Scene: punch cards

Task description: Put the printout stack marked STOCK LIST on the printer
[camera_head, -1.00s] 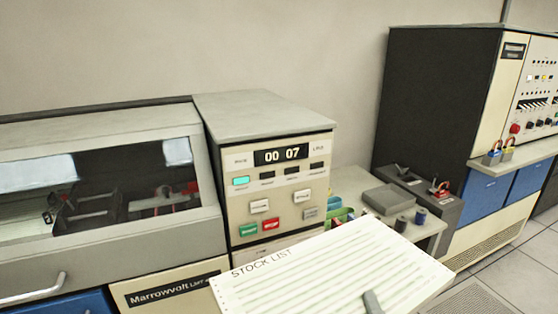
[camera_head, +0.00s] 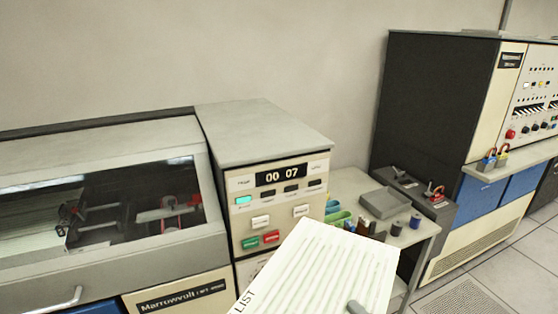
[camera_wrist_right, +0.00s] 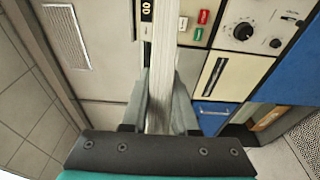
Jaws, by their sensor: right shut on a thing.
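The printout stack marked STOCK LIST (camera_head: 325,262) is white with pale green lines and shows at the bottom centre of the head view. Its label is partly cut off by the lower edge. My right gripper (camera_wrist_right: 160,105) is shut on the stack, which stands edge-on between its fingers in the right wrist view (camera_wrist_right: 162,60). A grey fingertip also shows on the stack in the head view. The printer (camera_head: 105,195), labelled Marrowvolt, has a grey body and a dark window; its control tower (camera_head: 262,125) with a flat grey top reads 00 07. My left gripper is out of view.
A small side table (camera_head: 355,183) right of the printer holds a grey box (camera_head: 385,202), green and blue trays and several spools. A dark cabinet with a cream control panel (camera_head: 500,105) stands further right. The printer's grey top looks clear.

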